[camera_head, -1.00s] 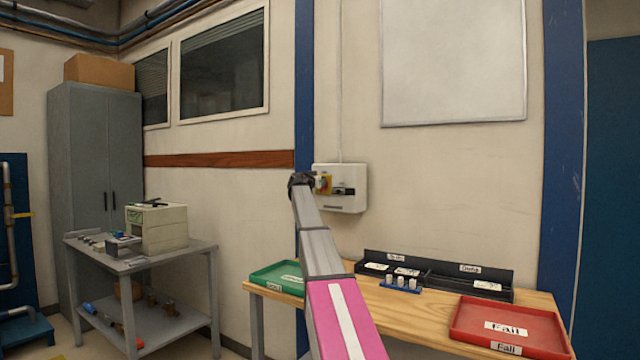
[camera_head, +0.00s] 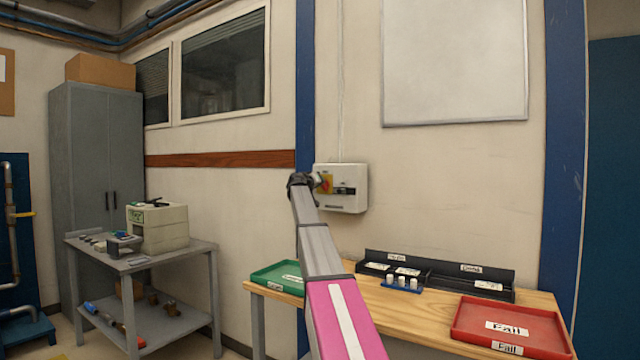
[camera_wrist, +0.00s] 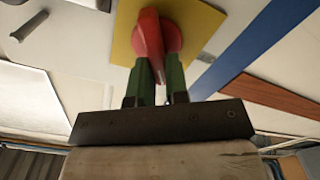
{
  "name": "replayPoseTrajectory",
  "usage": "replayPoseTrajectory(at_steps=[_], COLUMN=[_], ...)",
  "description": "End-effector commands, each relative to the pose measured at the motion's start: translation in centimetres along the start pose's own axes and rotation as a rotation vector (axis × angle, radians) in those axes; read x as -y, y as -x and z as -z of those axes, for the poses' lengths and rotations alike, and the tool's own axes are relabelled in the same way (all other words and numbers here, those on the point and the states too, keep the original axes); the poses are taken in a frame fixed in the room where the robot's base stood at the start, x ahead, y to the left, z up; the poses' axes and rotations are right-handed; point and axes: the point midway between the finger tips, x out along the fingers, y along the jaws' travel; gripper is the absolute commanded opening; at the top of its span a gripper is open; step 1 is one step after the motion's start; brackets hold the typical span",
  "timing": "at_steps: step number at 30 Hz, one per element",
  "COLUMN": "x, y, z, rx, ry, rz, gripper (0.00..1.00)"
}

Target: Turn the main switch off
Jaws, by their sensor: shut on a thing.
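The main switch is a white wall box (camera_head: 350,200) with a yellow plate (camera_head: 328,176) and a red rotary handle (camera_wrist: 150,36). In the head view my gripper (camera_head: 311,181) is at the left part of the box front and hides part of the switch. In the wrist view my gripper (camera_wrist: 158,70) has its two green fingers shut on the red handle, in front of the yellow plate (camera_wrist: 190,20). The handle stands roughly upright in the wrist picture, leaning slightly. The finger contact is partly hidden behind the handle.
Below stands a wooden bench (camera_head: 420,325) with a green tray (camera_head: 284,279), a red Fail tray (camera_head: 505,340), black bins (camera_head: 470,287) and a blue rack (camera_head: 402,289). A grey cart (camera_head: 200,250) stands at the left. A whiteboard (camera_head: 455,60) hangs above.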

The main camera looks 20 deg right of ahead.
Motion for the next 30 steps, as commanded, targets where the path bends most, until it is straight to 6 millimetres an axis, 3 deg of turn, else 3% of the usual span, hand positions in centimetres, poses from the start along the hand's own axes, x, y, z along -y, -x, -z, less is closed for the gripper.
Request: replayPoseTrajectory(at_steps=[30], x=[1.5], y=[0.0], z=[-0.6], rx=[-0.002], ry=[0.886], rz=[0.001], gripper=[0.0])
